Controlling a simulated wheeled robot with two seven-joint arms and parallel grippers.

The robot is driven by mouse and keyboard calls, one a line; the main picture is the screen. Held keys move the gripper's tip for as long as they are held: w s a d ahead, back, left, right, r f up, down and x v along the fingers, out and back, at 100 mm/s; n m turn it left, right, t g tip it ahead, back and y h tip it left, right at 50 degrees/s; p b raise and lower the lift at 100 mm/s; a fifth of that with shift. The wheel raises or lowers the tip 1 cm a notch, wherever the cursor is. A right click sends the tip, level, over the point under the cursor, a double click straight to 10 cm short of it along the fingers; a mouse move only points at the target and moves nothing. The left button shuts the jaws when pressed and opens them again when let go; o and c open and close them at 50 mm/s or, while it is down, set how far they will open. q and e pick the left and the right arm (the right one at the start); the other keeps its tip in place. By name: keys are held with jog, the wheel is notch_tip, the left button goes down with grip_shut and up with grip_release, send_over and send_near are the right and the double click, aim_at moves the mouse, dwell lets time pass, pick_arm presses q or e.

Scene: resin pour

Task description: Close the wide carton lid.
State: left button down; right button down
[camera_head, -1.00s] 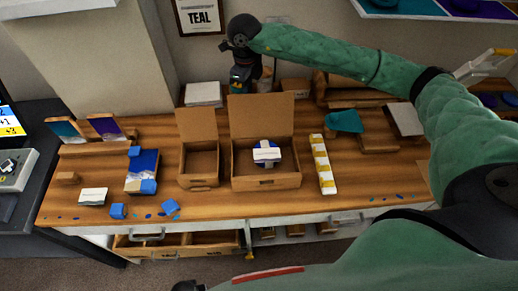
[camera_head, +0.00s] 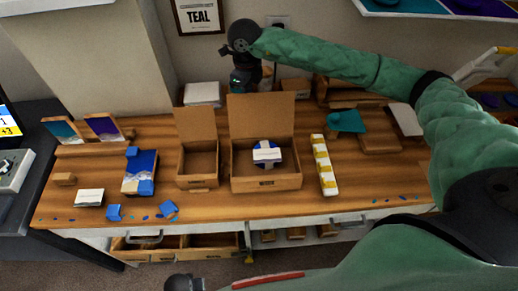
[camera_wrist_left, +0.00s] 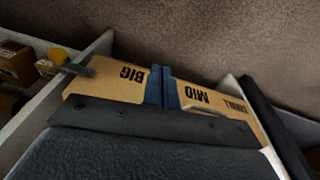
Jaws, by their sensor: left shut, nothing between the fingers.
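The wide carton (camera_head: 266,184) stands on the wooden bench in the head view. Its lid (camera_head: 261,115) stands up at the back edge, open. Inside lies a round blue item with a white band (camera_head: 267,154). My right gripper (camera_head: 245,82) hangs just behind the lid's top edge. Its fingertips are partly hidden, so I cannot tell its opening or whether it touches the lid. In the left wrist view my left gripper (camera_wrist_left: 161,72) is shut and empty, over a board marked BIG and MID (camera_wrist_left: 100,88), away from the carton.
A narrower open carton (camera_head: 198,165) stands close on the left. A white strip with yellow pieces (camera_head: 324,165) lies on the right. A white box (camera_head: 202,94) and small brown boxes sit behind. The open drawer (camera_head: 185,246) is below the bench front. Bare wood lies in front of the cartons.

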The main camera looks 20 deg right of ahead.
jog(key=shift+f, duration=0.3)
jog(key=shift+f+b, duration=0.25)
jog(key=shift+b, duration=0.2)
pick_arm(q)
jog(key=r, duration=0.2)
jog(key=w+r, duration=0.1)
jog(key=r, duration=0.1)
jog(key=shift+d+r, duration=0.1)
